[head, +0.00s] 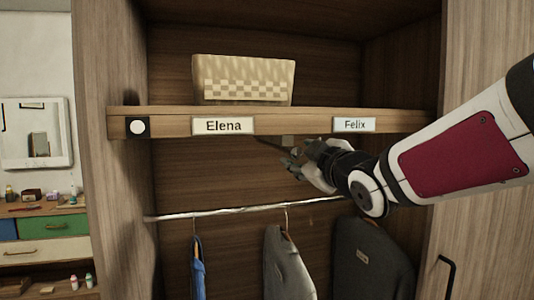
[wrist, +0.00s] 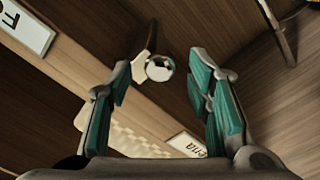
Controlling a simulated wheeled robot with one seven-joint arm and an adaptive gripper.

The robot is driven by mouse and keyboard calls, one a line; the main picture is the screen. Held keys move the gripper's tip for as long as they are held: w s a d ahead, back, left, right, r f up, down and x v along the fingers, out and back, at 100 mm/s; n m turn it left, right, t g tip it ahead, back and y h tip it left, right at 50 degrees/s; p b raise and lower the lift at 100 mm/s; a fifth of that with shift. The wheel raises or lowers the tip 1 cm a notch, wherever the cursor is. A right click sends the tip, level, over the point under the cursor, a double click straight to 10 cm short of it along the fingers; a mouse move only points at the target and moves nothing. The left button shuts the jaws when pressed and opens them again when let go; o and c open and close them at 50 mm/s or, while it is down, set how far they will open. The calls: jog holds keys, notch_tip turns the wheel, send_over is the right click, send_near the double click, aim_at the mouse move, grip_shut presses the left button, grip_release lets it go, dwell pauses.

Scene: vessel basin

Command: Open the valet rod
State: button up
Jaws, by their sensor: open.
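A round, shiny metal end (wrist: 160,68), which looks like the end of the valet rod, shows in the wrist view between my finger pads. It is joined to a tan and dark piece by the shelf's underside. In the head view a small, dim piece (head: 288,141) hangs under the shelf just above my fingers; its detail is too small to tell. My gripper (head: 288,163) is open just below the shelf, between the Elena and Felix labels. It also shows in the wrist view (wrist: 161,66), with a finger on each side of the metal end and gaps visible.
The wooden shelf (head: 305,119) carries a woven basket (head: 243,90) and the Elena (head: 223,126) and Felix (head: 354,125) labels. A pale hanging rail (head: 240,209) runs below, with a blue garment (head: 197,268), a grey garment (head: 285,265) and a dark garment bag (head: 372,260).

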aim_at(297, 154)
jog(key=shift+x, duration=1.7)
jog(key=shift+c, duration=0.6)
grip_shut()
